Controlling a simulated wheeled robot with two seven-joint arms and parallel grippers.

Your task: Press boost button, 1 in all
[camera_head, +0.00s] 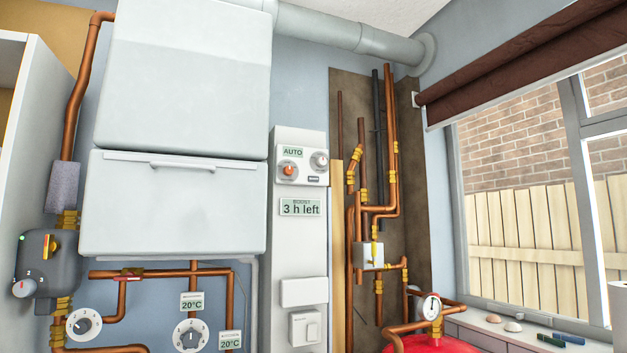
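A tall white control panel (284,240) hangs on the wall right of the boiler. Its upper box has a small screen reading AUTO (292,152), an orange-centred dial (288,169) and a grey knob (319,160). A small dark button (313,179) sits below the knob; its label is too small to read, so I cannot tell if it is the boost button. Below the box a display (302,207) reads "3 h left" under a small blurred heading. Neither of my grippers shows in the head view.
A white boiler (178,205) fills the left centre. A grey pump (48,263), dials and copper pipes lie around it. More copper pipes (380,210), a pressure gauge (431,306) and a red vessel (440,344) are right of the panel. Space before the panel looks clear.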

